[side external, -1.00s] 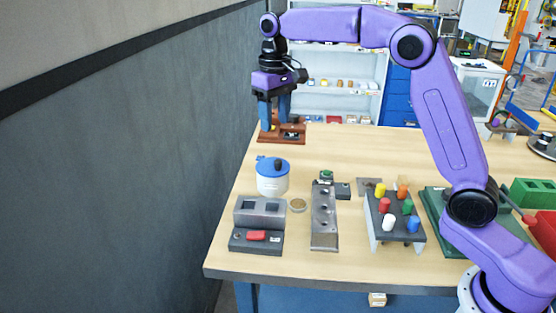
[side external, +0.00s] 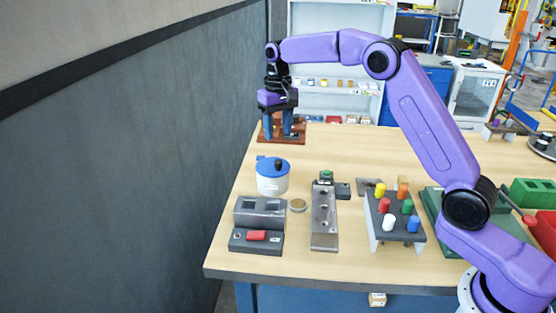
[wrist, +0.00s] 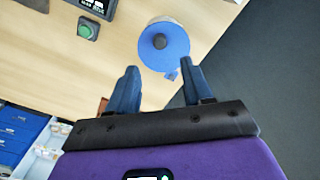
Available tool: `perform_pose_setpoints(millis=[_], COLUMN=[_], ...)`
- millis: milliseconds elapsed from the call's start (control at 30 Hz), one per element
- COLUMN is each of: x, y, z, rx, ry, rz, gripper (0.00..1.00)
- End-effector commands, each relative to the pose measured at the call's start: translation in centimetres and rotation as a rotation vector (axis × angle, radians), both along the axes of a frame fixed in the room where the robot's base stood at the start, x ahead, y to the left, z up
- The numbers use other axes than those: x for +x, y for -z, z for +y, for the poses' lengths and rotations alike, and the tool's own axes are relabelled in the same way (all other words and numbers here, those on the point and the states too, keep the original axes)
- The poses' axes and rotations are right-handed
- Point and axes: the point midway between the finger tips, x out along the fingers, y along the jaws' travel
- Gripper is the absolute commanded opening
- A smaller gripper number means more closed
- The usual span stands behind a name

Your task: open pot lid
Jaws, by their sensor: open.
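The pot (side external: 272,182) is a white round jar on the table, with a blue lid (side external: 266,163) on top that has a dark knob (side external: 278,164). In the wrist view the blue lid (wrist: 158,50) shows from above, with its dark knob (wrist: 160,41) near the middle and a small blue tab at its edge. My gripper (side external: 278,136) is beyond the pot, pointing down low over a brown wooden stand (side external: 296,134), and apart from the lid. In the wrist view my gripper (wrist: 160,80) has two blue fingers wide apart with nothing between them.
A grey block fixture (side external: 260,212) with a red part stands in front of the pot. A small round disc (side external: 297,204), a metal plate with holes (side external: 324,225) and a rack of coloured pegs (side external: 395,210) stand to the right. A dark wall rises at the left.

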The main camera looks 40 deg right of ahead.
Motion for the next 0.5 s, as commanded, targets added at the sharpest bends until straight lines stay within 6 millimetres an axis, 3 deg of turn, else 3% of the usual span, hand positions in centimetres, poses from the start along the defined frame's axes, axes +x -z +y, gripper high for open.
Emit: perform_pose_setpoints(millis=[300,500], x=[-0.1,-0.1], y=[6.1,8.9], z=[0.0,0.0], rx=[-0.001,-0.001], ry=[0.0,0.0], rz=[0.004,0.003], gripper=[0.5,0.5])
